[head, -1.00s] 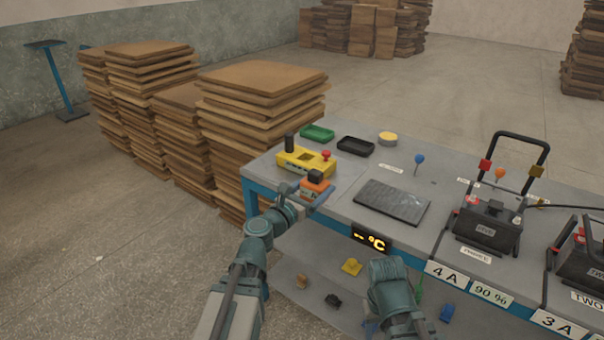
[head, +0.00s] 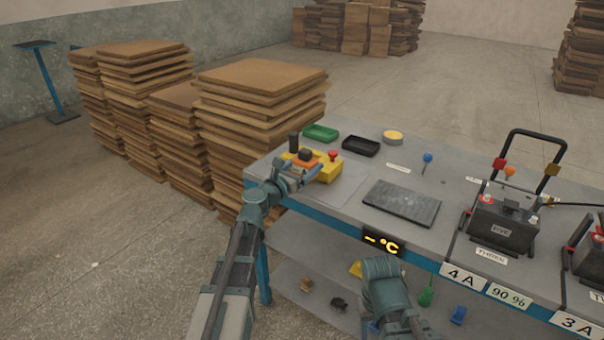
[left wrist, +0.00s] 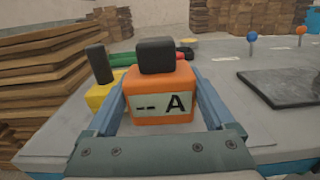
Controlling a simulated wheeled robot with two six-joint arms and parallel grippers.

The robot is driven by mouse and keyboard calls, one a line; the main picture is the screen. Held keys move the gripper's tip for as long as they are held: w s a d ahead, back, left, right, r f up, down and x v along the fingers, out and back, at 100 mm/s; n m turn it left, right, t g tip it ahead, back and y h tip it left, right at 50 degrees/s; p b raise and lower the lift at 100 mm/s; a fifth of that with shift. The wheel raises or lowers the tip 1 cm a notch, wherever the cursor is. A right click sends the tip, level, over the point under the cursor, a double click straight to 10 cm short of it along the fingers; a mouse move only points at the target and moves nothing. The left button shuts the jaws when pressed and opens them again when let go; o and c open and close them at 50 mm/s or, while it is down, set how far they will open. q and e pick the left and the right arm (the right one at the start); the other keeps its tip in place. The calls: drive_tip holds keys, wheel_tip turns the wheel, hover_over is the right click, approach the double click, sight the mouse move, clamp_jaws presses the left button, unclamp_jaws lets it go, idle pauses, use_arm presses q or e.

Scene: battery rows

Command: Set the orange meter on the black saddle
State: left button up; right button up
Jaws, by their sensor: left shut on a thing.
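The orange meter (head: 309,162) has a black block on top. In the left wrist view it (left wrist: 160,88) faces me with a pale display reading "-- A". My left gripper (head: 303,174) is shut on it, a finger along each side. It overlaps the yellow box at the table's left end; whether they touch I cannot tell. A small black piece (head: 338,303) lies on the lower shelf; it may be the black saddle, but its shape is too small to tell. My right arm is at the lower middle; its jaws cannot be made out.
The yellow box (head: 328,172) carries a black post and a red button. Green (head: 320,132) and black (head: 360,146) trays stand behind it. A dark flat pad (head: 402,203) and a black battery (head: 500,228) are farther right. Cardboard stacks (head: 262,125) stand close on the left.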

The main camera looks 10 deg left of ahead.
sight(303, 173)
use_arm(q)
drive_tip(key=f+b, duration=0.3)
drive_tip(key=f, duration=0.1)
drive_tip(key=shift+w+a+b, duration=0.3)
drive_tip(key=shift+w+b, duration=0.1)
drive_tip(key=shift+r, duration=0.2)
drive_tip(key=shift+f, duration=0.15)
drive_tip(key=o, duration=1.3)
drive_tip(key=shift+s, duration=0.2)
drive_tip(key=v, duration=1.1)
drive_tip(key=shift+s+a, duration=0.2)
drive_tip(key=shift+s, duration=0.1)
